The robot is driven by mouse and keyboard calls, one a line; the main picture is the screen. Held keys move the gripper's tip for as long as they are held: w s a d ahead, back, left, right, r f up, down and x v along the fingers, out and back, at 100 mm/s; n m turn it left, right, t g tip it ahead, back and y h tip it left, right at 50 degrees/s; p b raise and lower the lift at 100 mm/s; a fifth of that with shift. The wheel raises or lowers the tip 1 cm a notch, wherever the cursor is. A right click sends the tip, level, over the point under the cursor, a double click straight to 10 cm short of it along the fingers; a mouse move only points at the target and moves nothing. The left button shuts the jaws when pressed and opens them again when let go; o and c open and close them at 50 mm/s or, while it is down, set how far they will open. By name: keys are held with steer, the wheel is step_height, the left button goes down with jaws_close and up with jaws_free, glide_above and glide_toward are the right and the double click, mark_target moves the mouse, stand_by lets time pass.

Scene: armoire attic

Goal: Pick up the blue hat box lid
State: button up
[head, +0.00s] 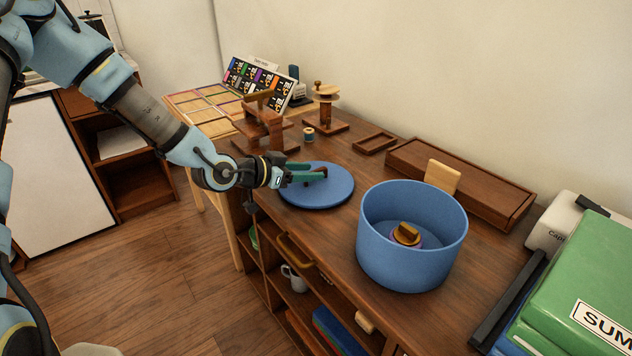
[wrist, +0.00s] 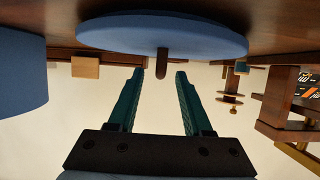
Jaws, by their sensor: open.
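The blue hat box lid (head: 322,195) lies flat on the wooden desk, left of the open blue hat box (head: 411,255). In the wrist view, which is upside down, the lid (wrist: 165,32) fills the top, with a small brown knob (wrist: 161,66) standing on its middle. My gripper (head: 320,174) is open and reaches in low over the lid from the left. In the wrist view its two green fingers (wrist: 161,73) point toward the knob, which shows in the gap between their tips. I see no contact. In the head view the fingers partly hide the knob.
A brown and gold item (head: 406,234) sits inside the hat box. A long wooden case (head: 460,181) and small tray (head: 374,143) are behind the lid.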

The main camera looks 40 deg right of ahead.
mark_target(337, 185)
steer(key=shift+x, duration=1.4)
steer(key=shift+c, duration=0.2)
jaws_close()
